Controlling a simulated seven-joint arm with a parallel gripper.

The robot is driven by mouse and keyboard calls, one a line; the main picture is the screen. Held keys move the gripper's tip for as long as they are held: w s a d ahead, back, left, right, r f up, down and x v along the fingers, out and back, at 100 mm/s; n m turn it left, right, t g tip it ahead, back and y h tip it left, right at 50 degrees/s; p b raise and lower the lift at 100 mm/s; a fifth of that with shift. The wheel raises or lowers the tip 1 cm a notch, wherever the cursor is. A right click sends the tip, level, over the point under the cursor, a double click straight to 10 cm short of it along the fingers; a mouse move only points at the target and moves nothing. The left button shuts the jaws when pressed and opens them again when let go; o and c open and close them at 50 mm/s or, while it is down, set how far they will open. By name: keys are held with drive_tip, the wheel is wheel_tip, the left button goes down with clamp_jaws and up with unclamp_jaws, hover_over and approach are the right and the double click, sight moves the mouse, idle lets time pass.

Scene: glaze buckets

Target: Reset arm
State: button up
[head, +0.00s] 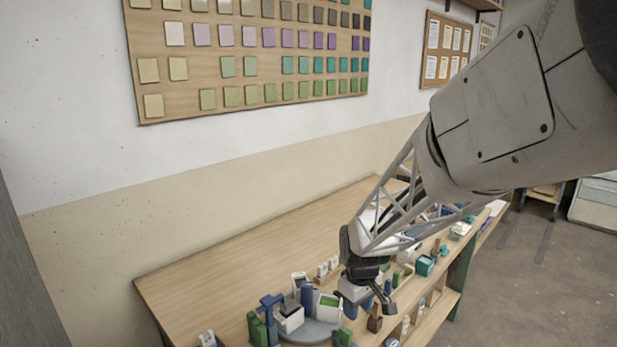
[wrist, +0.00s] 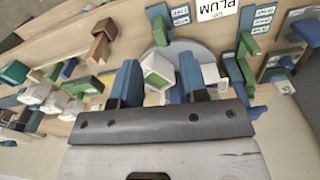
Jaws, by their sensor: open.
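My gripper (head: 368,292) is above the front part of the wooden table (head: 220,262), pointing down near a round grey turntable. In the wrist view its two blue fingers (wrist: 160,85) are spread apart with nothing held between them. A white and green block-like container (wrist: 158,72) shows beyond the gap between the fingers, on the round grey turntable (wrist: 178,48). In the head view the turntable (head: 312,333) carries several white, blue and green items. My arm hides part of the table's right side.
Several small green, blue and white items crowd the table's front edge, with a teal box (head: 425,265) at the right. The table's back left is clear. A tile board (head: 240,110) hangs on the wall.

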drive_tip(key=s+d+r+m, duration=0.2)
drive_tip(key=s+r, duration=0.3)
drive_tip(key=s, duration=0.4)
drive_tip(key=s+d+r+m+t, duration=0.1)
drive_tip(key=s+d+r+m, duration=0.1)
drive_tip(key=s+r, duration=0.3)
drive_tip(key=s+d+r+m+t, duration=0.1)
drive_tip(key=s+r, duration=0.4)
drive_tip(key=s, duration=0.7)
drive_tip(key=d+m, duration=0.1)
drive_tip(key=m, duration=0.1)
drive_tip(key=shift+s+d+m, duration=0.35)
drive_tip(key=shift+m, duration=0.05)
